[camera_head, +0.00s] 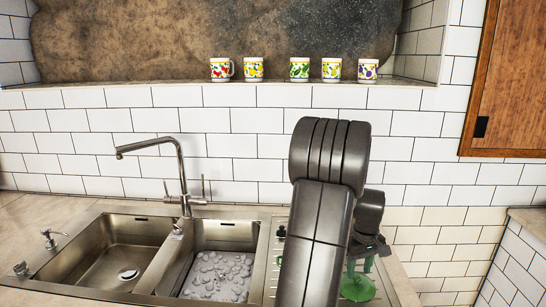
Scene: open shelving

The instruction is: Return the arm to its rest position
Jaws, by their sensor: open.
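My dark arm rises from the bottom of the view, with a thick rounded elbow joint (330,152) in front of the tiled wall. Behind it on the right, my wrist hangs down to my gripper (366,250), which points at the drainboard and is partly hidden by my forearm. The gripper is open. A green glass-like item (357,288) shows just below it. I cannot tell whether they touch, but the gripper is not closed on it.
Several patterned mugs (253,68) stand on the ledge above. A double sink (120,250) with a tall faucet (180,170) lies left of my arm; its right basin holds foam-like lumps. A wooden cabinet (512,80) hangs at upper right.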

